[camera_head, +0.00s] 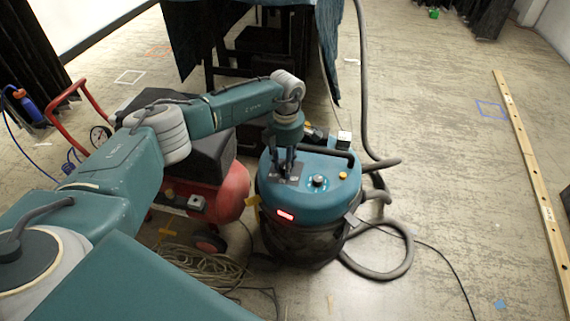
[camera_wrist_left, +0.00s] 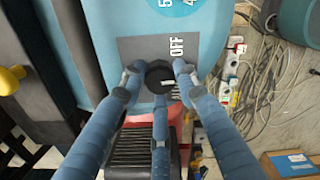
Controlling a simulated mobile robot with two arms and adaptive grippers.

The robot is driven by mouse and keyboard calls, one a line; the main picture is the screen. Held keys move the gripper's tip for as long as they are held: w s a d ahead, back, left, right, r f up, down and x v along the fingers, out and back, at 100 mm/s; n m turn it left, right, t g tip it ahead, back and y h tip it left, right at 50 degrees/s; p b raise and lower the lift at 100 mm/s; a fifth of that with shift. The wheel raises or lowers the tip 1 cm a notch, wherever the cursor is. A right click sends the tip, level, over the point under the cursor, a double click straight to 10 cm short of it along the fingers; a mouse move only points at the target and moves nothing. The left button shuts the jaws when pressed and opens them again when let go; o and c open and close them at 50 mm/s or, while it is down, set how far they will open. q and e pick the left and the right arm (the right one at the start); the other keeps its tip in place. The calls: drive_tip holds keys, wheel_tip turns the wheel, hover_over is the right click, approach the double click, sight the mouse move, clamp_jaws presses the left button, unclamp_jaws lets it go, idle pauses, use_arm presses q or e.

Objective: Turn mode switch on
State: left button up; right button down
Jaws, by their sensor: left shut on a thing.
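The mode switch (camera_wrist_left: 159,74) is a round black knob with a small white mark, on a dark grey plate on the blue top of the vacuum cleaner (camera_head: 325,168). The word OFF is printed beside it in the wrist view; which setting the mark points to is unclear. My left gripper (camera_head: 284,168) reaches down onto the plate from above and hides the switch in the head view. In the left wrist view, the fingers of my left gripper (camera_wrist_left: 158,80) are closed around the knob. My right gripper is not in view.
A second knob (camera_head: 318,181), a yellow button (camera_head: 343,175) and a lit red panel (camera_head: 286,216) are on the vacuum. A red compressor (camera_head: 232,194) stands close on the left. A grey hose (camera_head: 405,255) loops on the right. Cables (camera_head: 205,262) lie coiled in front.

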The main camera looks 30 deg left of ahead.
use_arm(q)
drive_tip(key=shift+w+d+r, duration=0.1)
drive_tip(key=shift+d, duration=0.15)
drive_tip(key=o, duration=1.2)
wheel_tip(320, 180, up, 12)
